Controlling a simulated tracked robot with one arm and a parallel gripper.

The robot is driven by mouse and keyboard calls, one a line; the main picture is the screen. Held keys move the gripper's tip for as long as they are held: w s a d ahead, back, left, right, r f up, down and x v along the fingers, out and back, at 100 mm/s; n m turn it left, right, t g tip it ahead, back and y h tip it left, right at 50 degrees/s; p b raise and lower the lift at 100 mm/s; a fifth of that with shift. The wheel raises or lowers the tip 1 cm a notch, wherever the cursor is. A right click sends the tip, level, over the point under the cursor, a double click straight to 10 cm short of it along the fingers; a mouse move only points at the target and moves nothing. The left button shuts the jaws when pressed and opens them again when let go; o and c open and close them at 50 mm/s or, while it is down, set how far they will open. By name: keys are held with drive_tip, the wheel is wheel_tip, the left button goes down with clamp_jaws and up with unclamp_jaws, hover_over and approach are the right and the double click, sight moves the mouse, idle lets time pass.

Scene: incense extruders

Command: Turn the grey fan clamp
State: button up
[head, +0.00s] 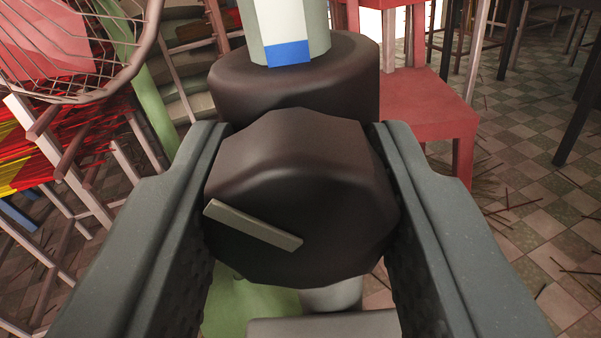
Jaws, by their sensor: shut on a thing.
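A dark brown, many-sided clamp knob (290,170) fills the middle of the head view. A grey bar (253,225) lies across its face, slanting down from left to right. I take this knob to be the grey fan clamp, as the bar is its grey part. My gripper (298,135) is shut on the knob, with one finger against its left side and one against its right. Behind the knob is a dark round collar (340,85) with a pale post (288,20) rising from it, which has a blue band. The fingers hide the knob's sides.
A wire fan cage (75,60) is at the upper left, above racks with red and yellow sticks (45,150). A red stool or chair (425,105) stands behind on the right. Thin sticks lie scattered on the checkered floor (530,225). A green surface (245,305) shows below the knob.

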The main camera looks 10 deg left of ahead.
drive_tip(key=shift+m+p, duration=0.95)
drive_tip(key=shift+m, duration=0.05)
drive_tip(key=shift+d, duration=0.1)
drive_tip(key=o, duration=1)
drive_tip(key=shift+s, duration=0.15)
drive_tip(key=shift+s+d+p, duration=0.15)
drive_tip(key=shift+s+p, duration=0.3)
drive_tip(key=shift+s, duration=2.95)
drive_tip(key=shift+s+d+p, duration=0.1)
drive_tip(key=shift+s+p, duration=0.35)
drive_tip(key=shift+s, duration=2.95)
